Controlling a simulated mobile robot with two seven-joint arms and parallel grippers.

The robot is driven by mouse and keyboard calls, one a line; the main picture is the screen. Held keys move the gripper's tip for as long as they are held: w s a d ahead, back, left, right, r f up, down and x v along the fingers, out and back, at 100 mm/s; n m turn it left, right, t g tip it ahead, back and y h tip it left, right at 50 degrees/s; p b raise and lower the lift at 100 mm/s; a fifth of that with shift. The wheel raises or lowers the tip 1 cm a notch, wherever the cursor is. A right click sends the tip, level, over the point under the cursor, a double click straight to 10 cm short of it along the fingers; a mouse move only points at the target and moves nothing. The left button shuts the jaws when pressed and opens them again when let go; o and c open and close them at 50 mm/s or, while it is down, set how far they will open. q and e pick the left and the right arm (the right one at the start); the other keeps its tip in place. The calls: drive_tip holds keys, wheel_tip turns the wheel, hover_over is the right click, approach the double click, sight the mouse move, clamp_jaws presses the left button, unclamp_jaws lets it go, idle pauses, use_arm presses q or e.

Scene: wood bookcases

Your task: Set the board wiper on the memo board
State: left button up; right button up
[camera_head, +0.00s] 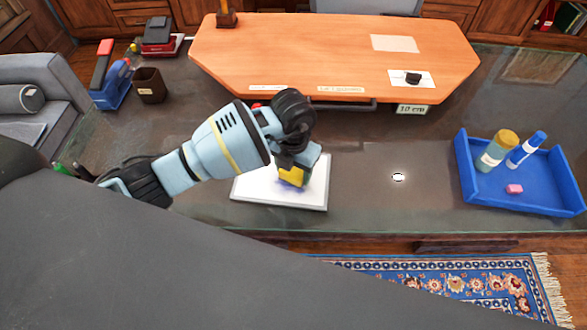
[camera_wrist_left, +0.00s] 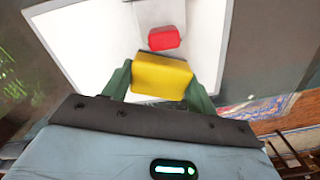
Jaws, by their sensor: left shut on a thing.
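The memo board (camera_head: 255,190) is a white panel with a pale grey rim, lying on the dark desk in front of me. It also fills much of the left wrist view (camera_wrist_left: 75,40). My left gripper (camera_head: 297,168) is shut on a yellow block, which I take as the board wiper (camera_head: 292,178). In the left wrist view the wiper (camera_wrist_left: 161,76) sits between the two green fingers. It is over the right part of the board; I cannot tell whether it touches. Bluish marks show on the board beneath it. My right gripper is not in view.
A red block (camera_wrist_left: 164,38) shows beyond the wiper in the left wrist view. A blue tray (camera_head: 520,196) with bottles and a pink block stands at the right. A small white disc (camera_head: 398,177) lies between. An orange wooden top (camera_head: 320,48) is behind.

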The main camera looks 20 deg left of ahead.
sight(294, 170)
use_arm(q)
drive_tip(key=shift+f, duration=0.35)
drive_tip(key=o, duration=1)
drive_tip(key=shift+r, duration=0.1)
wheel_tip(294, 170, up, 12)
drive_tip(key=shift+r+p, duration=0.1)
drive_tip(key=shift+p, duration=0.4)
